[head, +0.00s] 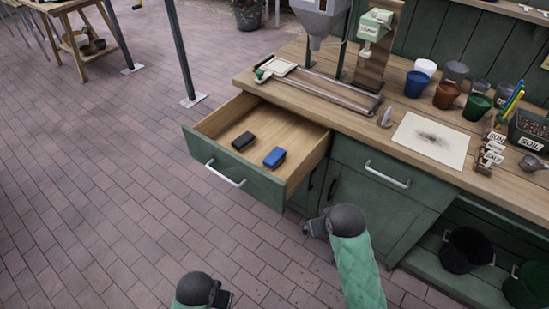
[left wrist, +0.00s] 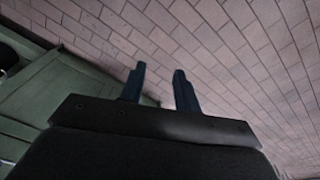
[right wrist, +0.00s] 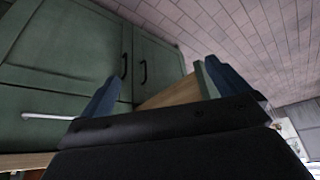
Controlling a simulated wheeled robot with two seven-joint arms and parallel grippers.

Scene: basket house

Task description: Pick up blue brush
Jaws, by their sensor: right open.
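The blue brush (head: 274,157) lies in the open drawer, toward its right side. My right gripper (head: 305,229) is open and empty, outside the drawer, below and to the right of the blue brush in the head view. Its spread fingers show in the right wrist view (right wrist: 158,78), with cabinet doors and a wooden drawer side beyond. My left gripper (head: 230,299) is low at the bottom edge of the head view, far from the brush. In the left wrist view its fingers (left wrist: 159,72) stand apart with nothing between them.
A black brush-like block (head: 243,141) lies left of the blue brush. The drawer's green front (head: 232,174) has a metal handle (head: 225,174). The workbench (head: 350,125) holds several pots, a white sheet and a slide rail. Paved floor (head: 120,200) at left is clear.

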